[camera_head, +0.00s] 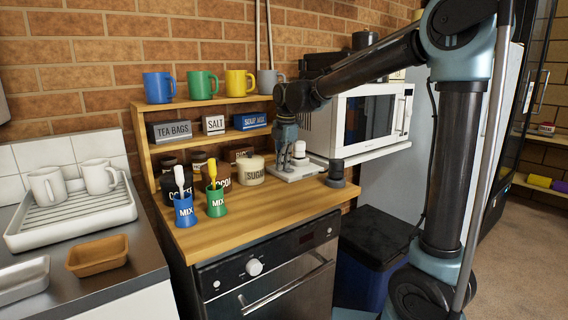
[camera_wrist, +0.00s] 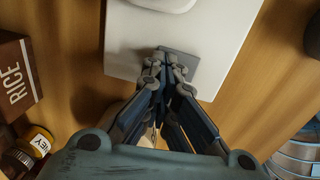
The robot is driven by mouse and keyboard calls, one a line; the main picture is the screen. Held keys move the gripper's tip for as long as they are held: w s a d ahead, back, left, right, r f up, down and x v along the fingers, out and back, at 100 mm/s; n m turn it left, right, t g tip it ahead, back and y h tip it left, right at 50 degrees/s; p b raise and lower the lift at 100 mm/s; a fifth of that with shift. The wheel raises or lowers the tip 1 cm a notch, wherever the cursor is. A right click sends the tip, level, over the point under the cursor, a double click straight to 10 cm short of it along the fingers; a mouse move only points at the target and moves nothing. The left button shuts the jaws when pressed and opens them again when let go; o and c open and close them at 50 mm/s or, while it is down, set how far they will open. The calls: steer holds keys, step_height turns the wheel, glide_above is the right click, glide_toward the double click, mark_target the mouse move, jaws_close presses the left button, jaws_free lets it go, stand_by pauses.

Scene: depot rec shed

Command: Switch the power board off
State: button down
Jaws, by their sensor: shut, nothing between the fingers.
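The white power board (camera_head: 312,171) lies flat on the wooden bench top, near its back right end. A white plug-like block (camera_head: 300,158) stands up from it. In the wrist view the white board (camera_wrist: 225,38) fills the top middle, with part of a white block (camera_wrist: 165,3) at the upper edge. A grey square patch (camera_wrist: 189,62), which looks like the switch, sits at the board's near edge. My gripper (camera_head: 285,165) points down at the board, shut and empty. In the wrist view its fingertips (camera_wrist: 165,66) are over the grey patch and partly hide it; I cannot tell whether they touch it.
A sugar canister (camera_head: 251,172) stands close left of my gripper. A rice box (camera_wrist: 14,75) and a small jar (camera_wrist: 30,147) are at left in the wrist view. A dark round object (camera_head: 336,173) stands right of the board, below the microwave (camera_head: 368,117).

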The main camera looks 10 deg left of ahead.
steer(key=shift+s+f, duration=0.15)
steer(key=shift+f, duration=0.05)
stand_by(0.5)
steer(key=shift+s+d, duration=0.15)
steer(key=shift+d, duration=0.3)
step_height(320, 180, up, 13)
steer(key=w+a, duration=0.2)
steer(key=w+d+f+m+t, duration=0.1)
steer(key=d+f+m+t, duration=0.15)
steer(key=d+m, duration=1.2)
steer(key=s+d+f+m+t, duration=0.1)
steer(key=s+d+f+m, duration=0.3)
steer(key=d, duration=0.7)
steer(key=s+d+f+m+t, duration=0.1)
steer(key=d+f+m, duration=0.3)
steer(key=d, duration=0.6)
steer(key=s+d+f+m+t+h, duration=0.1)
steer(key=s+d+f+m+t, duration=0.1)
steer(key=s+d+f+m, duration=0.45)
steer(key=s+f+n+g, duration=0.1)
steer(key=s+f+g, duration=0.4)
steer(key=s+f, duration=0.6)
steer(key=s, duration=0.2)
steer(key=shift+s+d+f, duration=0.35)
